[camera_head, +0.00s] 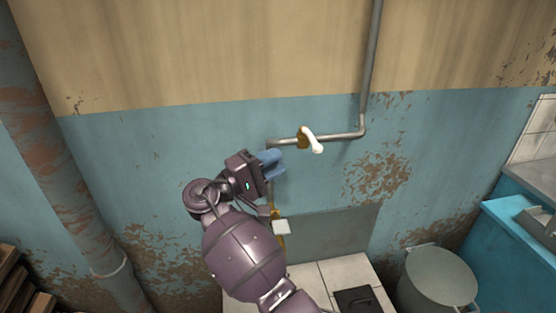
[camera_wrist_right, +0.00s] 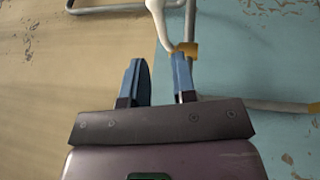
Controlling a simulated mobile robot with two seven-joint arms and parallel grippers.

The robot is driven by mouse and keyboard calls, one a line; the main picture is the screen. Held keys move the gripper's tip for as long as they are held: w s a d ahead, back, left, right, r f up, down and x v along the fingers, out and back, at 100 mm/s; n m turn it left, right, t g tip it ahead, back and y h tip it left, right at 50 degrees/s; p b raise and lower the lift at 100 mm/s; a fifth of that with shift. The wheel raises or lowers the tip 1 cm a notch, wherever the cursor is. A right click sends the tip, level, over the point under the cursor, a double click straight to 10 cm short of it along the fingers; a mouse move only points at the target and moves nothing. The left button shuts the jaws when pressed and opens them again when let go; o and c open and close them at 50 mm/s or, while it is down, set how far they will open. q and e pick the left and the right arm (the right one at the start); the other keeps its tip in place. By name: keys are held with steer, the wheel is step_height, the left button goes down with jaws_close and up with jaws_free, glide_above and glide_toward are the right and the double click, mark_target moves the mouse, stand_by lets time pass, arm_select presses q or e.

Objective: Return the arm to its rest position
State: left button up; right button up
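My right arm comes up from the bottom of the head view. Its right gripper (camera_head: 276,163) is in front of the blue wall, just left of and below a pipe valve (camera_head: 303,137) with a white handle (camera_head: 313,144). In the right wrist view the two blue fingers of the gripper (camera_wrist_right: 159,70) stand apart with only wall between them. The white handle (camera_wrist_right: 158,14) and the yellow valve body (camera_wrist_right: 187,48) show beyond the fingertips, and the right fingertip overlaps the valve there. My left gripper is not in view.
A grey pipe (camera_head: 369,65) runs down the wall and bends left to the valve. A second yellow fitting (camera_head: 280,240) is partly hidden behind my arm. A grey bin (camera_head: 437,277) and a blue counter (camera_head: 515,235) stand at right. A rusty pipe (camera_head: 60,150) stands at left.

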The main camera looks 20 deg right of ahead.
steer(key=s+d+f+m+g+y, duration=0.1)
steer(key=s+d+f+y, duration=0.4)
steer(key=s+d+f, duration=0.45)
steer(key=s+d+f+y, duration=0.4)
steer(key=s+f, duration=0.2)
steer(key=f, duration=0.6)
steer(key=s+a+f+m+g+y, duration=0.1)
steer(key=s+y, duration=0.4)
steer(key=s, duration=0.6)
steer(key=s+a+f+m+y, duration=0.15)
steer(key=s+y, duration=0.35)
steer(key=s, duration=0.7)
steer(key=w+f+t, duration=0.8)
steer(key=f, duration=0.2)
steer(key=shift+w+d+n, duration=0.25)
steer(key=shift+d+n, duration=0.1)
